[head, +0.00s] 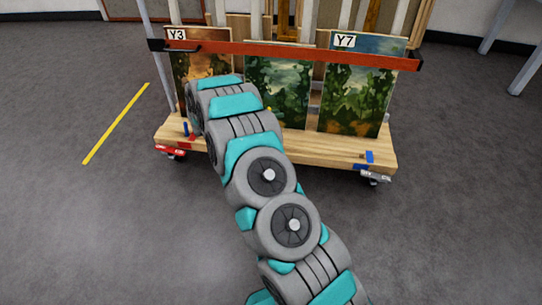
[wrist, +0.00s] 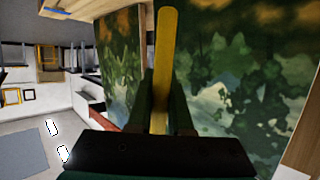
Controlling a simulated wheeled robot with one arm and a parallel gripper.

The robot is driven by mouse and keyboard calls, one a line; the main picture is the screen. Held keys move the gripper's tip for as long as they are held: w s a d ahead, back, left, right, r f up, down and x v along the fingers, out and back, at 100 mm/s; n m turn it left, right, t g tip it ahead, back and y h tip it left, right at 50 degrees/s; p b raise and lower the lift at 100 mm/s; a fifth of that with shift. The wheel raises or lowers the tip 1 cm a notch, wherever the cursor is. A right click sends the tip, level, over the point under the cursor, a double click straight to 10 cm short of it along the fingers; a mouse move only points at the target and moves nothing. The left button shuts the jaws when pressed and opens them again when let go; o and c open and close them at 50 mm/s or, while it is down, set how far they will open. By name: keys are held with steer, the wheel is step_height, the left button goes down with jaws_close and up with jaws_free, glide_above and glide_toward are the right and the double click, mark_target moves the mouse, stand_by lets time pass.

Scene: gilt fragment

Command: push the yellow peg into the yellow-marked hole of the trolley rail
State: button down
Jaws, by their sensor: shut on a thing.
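The yellow peg (wrist: 165,60) stands long and thin between the two dark fingers of my gripper (wrist: 162,105) in the wrist view. The gripper is shut on it, and the peg's far end shows clear of the fingers in front of a green painting. In the head view my arm hides the gripper. A small yellow spot (head: 269,108) shows just right of the arm; I cannot tell whether it is the peg or a mark. The trolley (head: 325,150) has a wooden deck with several paintings on it. I cannot make out the yellow-marked hole in either view.
A red-brown bar (head: 290,49) crosses the front of the paintings. Blue pieces (head: 369,157) stand near the deck's front corners. A yellow line (head: 116,123) marks the floor at left. The floor in front is clear.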

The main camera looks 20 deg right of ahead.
steer(key=shift+g, duration=0.3)
steer(key=shift+s+d+f+b, duration=0.1)
steer(key=shift+f, duration=1.8)
steer(key=shift+s+d+f+b, duration=0.1)
steer(key=shift+d+f+b, duration=0.05)
steer(key=shift+f, duration=1.75)
steer(key=shift+s+d+f+b, duration=0.1)
steer(key=shift+f, duration=1.8)
steer(key=shift+f, duration=0.1)
steer(key=c, duration=0.8)
jaws_free()
steer(key=shift+c, duration=0.2)
